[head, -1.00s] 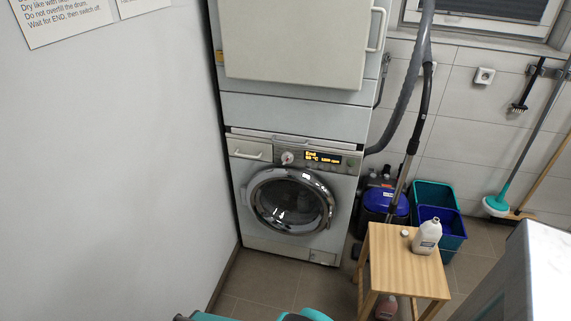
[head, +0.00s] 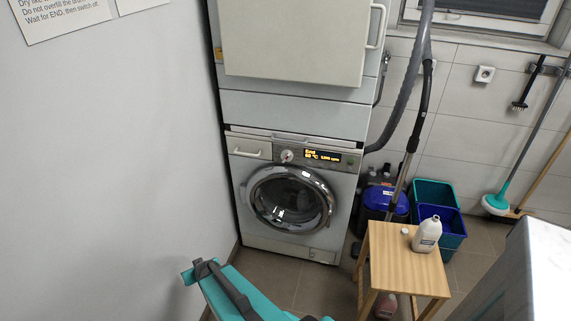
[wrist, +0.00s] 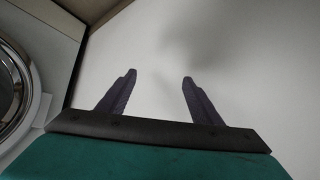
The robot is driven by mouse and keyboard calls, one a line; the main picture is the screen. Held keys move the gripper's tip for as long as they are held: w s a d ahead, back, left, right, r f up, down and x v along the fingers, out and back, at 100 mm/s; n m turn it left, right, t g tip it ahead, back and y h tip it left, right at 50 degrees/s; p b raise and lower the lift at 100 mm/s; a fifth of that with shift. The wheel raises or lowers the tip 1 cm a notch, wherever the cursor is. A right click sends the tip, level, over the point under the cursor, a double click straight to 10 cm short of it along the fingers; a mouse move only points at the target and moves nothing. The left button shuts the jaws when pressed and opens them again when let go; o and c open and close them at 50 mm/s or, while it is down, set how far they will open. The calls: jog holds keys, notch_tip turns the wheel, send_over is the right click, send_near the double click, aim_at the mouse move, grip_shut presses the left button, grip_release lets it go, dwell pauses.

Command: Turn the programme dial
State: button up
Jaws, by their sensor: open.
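The programme dial (head: 287,156) is a small round light knob on the lower machine's control panel, between the detergent drawer (head: 249,149) and a lit display (head: 322,156). The display shows "End" and a temperature. My gripper (wrist: 158,80) shows in the wrist view with its two dark fingers apart and nothing between them. It faces a plain pale wall. The dial does not show in the wrist view; only part of the round door (wrist: 12,90) does, at the left edge. In the head view, my teal arm is at the bottom, low in front of the machine and well away from the dial.
The upper machine (head: 292,40) stands on the washer (head: 290,205), close to the left wall (head: 110,170). A wooden stool (head: 400,252) with a white bottle (head: 427,235) stands at the right, near blue and teal buckets (head: 438,222). The floor before the washer is partly clear.

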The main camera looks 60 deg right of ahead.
jog(key=w+d+r+m+t+h, duration=0.1)
jog(key=d+r+h, duration=0.1)
jog(key=d+r, duration=0.35)
jog(key=d+r+m+t+h, duration=0.1)
jog(key=d+r+h, duration=0.15)
jog(key=d, duration=0.55)
jog(key=m+g+h, duration=0.5)
jog(key=m+h, duration=0.3)
jog(key=h, duration=0.3)
send_near(285, 160)
jog(key=s+v, duration=0.1)
jog(key=v, duration=0.3)
jog(key=shift+t, duration=0.4)
jog(key=shift+w+d+f+b, duration=0.15)
jog(key=shift+d+f+b, duration=0.05)
jog(key=shift+b, duration=0.55)
jog(key=b+x, duration=0.2)
jog(key=b, duration=0.2)
jog(key=shift+d+b, duration=0.1)
jog(key=shift+b, duration=0.3)
jog(key=shift+p+x, duration=0.4)
jog(key=shift+x, duration=5.2)
